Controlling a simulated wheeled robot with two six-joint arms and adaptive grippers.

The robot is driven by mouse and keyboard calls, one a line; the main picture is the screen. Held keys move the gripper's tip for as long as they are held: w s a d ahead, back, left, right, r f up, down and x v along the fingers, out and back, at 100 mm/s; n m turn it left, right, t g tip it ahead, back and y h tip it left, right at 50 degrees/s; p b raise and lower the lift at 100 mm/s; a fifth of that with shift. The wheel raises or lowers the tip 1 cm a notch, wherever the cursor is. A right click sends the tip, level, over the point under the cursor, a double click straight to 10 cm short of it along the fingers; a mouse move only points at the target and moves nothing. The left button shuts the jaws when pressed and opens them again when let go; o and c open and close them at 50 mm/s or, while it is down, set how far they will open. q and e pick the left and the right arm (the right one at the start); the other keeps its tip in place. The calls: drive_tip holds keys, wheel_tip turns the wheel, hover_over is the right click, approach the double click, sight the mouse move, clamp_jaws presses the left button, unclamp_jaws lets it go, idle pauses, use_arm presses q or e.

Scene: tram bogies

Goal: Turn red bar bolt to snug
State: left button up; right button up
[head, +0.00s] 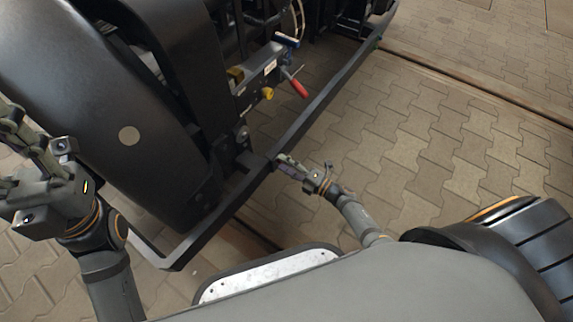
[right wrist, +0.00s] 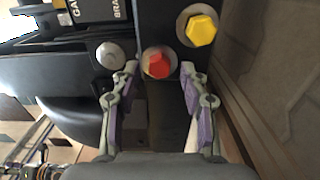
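The red bolt (right wrist: 157,64), a hex head on a round washer, sits on a dark bar in the right wrist view. My right gripper (right wrist: 158,72) is open, its fingertips on either side of the bolt head; I see gaps and cannot tell any contact. In the head view my right gripper (head: 281,160) is at the lower black frame bar (head: 318,106), and the red bolt cannot be made out there. My left gripper (head: 12,150) is at the left edge beside the black wheel cover, partly cut off, with nothing visible in it.
A yellow hex bolt (right wrist: 201,30) is up and right of the red one, and a silver round-headed bolt (right wrist: 110,55) is to its left. A red-handled lever (head: 299,88) and yellow knob (head: 267,93) stick out from the bogie. Paving (head: 440,150) at right is clear.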

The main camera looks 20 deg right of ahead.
drive_tip(key=v, duration=0.7)
drive_tip(key=shift+s+d, duration=0.2)
idle(0.4)
